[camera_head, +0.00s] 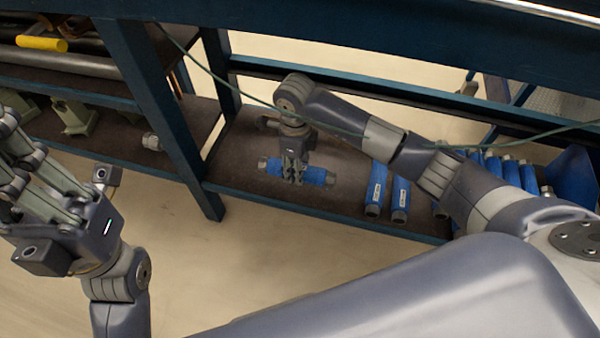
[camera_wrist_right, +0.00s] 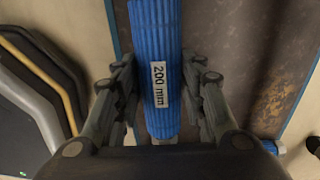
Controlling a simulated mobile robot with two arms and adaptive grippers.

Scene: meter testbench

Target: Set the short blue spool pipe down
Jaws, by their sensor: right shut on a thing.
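The short blue spool pipe (camera_head: 316,176) lies level across my right gripper, low over the brown lower shelf, with grey ends. My right gripper (camera_head: 294,180) points down and is shut on its middle. In the right wrist view the ribbed blue pipe (camera_wrist_right: 158,50), with a "200 mm" label, runs between the two fingers (camera_wrist_right: 160,108). Whether its underside touches the shelf cannot be told. My left gripper (camera_head: 15,165) is at the left edge, away from the shelf, with its fingertips partly cut off.
The lower shelf (camera_head: 240,170) has bare room around the pipe. A dark blue post (camera_head: 155,95) stands left. A green cable (camera_head: 215,75) hangs across.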

